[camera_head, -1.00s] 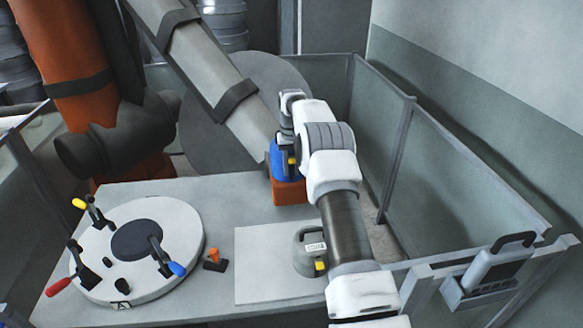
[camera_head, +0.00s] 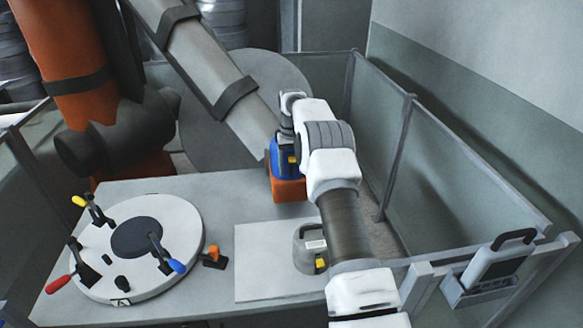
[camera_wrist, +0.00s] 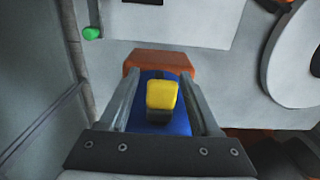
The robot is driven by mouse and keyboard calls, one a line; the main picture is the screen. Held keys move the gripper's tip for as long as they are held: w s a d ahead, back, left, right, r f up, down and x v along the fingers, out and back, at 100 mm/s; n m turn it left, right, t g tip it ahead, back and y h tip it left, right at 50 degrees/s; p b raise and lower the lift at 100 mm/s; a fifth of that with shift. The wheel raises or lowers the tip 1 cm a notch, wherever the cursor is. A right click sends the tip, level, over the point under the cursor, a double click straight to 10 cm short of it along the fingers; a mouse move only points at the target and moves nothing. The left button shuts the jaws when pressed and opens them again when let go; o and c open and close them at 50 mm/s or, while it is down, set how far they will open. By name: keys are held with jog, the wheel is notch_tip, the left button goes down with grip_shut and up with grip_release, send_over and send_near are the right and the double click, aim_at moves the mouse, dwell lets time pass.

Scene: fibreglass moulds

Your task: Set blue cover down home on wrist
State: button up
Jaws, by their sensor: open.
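The blue cover (camera_head: 285,165) sits over the top of the orange wrist (camera_head: 289,190), which stands on the grey table. The cover looks upright, and I see no clear gap between it and the orange part. In the wrist view, the cover (camera_wrist: 181,117) has a yellow grip (camera_wrist: 162,96) on a dark base, with the orange wrist (camera_wrist: 133,60) beyond. My gripper (camera_wrist: 160,80) is open, one finger on each side of the yellow grip, apparently without pressing on it. In the head view my gripper (camera_head: 287,138) is just above the cover, partly hidden by my arm.
A round white plate (camera_head: 185,215) with coloured-handle clamps lies at the left. A small orange-and-black piece (camera_head: 214,257) is beside it. A grey handled object (camera_head: 306,245) stands on a pale sheet (camera_head: 262,270). Fence panels (camera_head: 450,165) close the right side.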

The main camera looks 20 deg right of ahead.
notch_tip(320, 180, up, 16)
jog(key=p, duration=0.3)
jog(key=s+a+r+t+b, duration=0.1)
jog(key=s+a+r, duration=0.2)
jog(key=r, duration=0.3)
jog(key=s+a+r+t, duration=0.1)
jog(key=s+a+r, duration=0.15)
jog(key=r, duration=0.35)
jog(key=s+a+r+n+t+b, duration=0.1)
jog(key=s+a+r, duration=0.15)
jog(key=s, duration=0.35)
jog(key=s+a+r+n+b, duration=0.1)
jog(key=s+a+r, duration=0.15)
jog(key=s, duration=0.45)
jog(key=s+a+f+t+b, duration=0.1)
jog(key=s+f, duration=0.5)
jog(key=s, duration=0.6)
jog(key=s+a+f+t+b, duration=0.1)
jog(key=s+f, duration=0.5)
jog(key=s, duration=0.7)
jog(key=shift+s+a+f+t+b, duration=0.15)
jog(key=shift+a+f+t+b, duration=0.2)
jog(key=shift+a+b, duration=0.35)
